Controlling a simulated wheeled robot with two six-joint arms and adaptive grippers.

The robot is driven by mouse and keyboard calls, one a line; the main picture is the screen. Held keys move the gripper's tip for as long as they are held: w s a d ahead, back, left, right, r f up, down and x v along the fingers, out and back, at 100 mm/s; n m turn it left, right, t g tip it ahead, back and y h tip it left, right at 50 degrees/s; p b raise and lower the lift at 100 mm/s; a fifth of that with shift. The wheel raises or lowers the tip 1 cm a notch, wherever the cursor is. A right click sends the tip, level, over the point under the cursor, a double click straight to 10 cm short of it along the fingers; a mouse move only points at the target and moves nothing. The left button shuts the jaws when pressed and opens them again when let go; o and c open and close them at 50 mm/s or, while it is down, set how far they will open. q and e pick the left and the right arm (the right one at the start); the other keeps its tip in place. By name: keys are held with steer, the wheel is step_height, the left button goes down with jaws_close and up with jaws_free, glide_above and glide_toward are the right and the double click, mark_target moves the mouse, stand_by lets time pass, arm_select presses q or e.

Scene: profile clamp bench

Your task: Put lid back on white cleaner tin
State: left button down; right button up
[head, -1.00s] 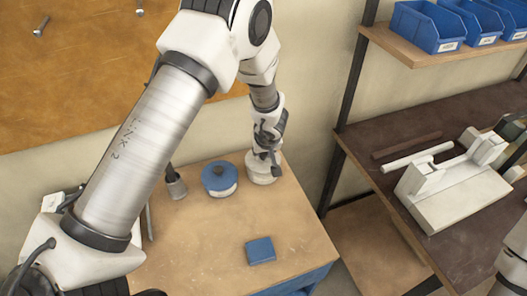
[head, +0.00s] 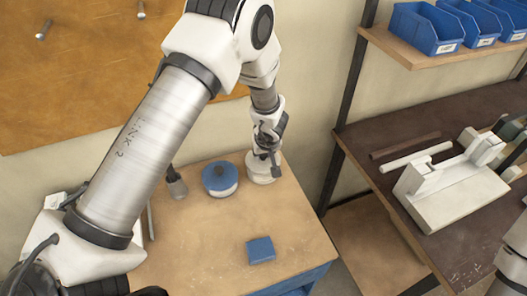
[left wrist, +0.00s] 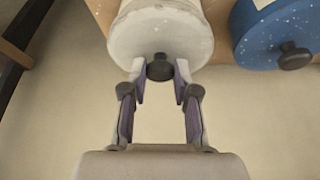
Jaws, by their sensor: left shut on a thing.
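The white cleaner tin (head: 263,174) stands near the back edge of the wooden bench, and it fills the top middle of the left wrist view (left wrist: 160,20). Its white lid (left wrist: 160,40) shows on top with a dark knob (left wrist: 160,68). My left gripper (head: 270,153) is over the tin, and in the left wrist view its fingertips (left wrist: 159,72) are shut on the knob from both sides. The lid looks in line with the tin, but I cannot tell whether it is fully seated. My right gripper is out of view.
A blue-lidded tin (head: 220,180) stands just left of the white tin, also in the left wrist view (left wrist: 275,30). A blue block (head: 260,250) lies near the bench front. A grey brush-like tool (head: 177,188) is at left. The bench middle is clear.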

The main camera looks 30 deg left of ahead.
arm_select(q)
steer(key=shift+p, duration=0.35)
stand_by(0.5)
stand_by(0.3)
steer(key=shift+c, duration=1.5)
jaws_free()
step_height(320, 180, up, 5)
steer(key=p, duration=0.6)
steer(key=shift+r+p, duration=0.75)
steer(key=shift+r, duration=0.25)
steer(key=shift+c, duration=0.4)
jaws_close()
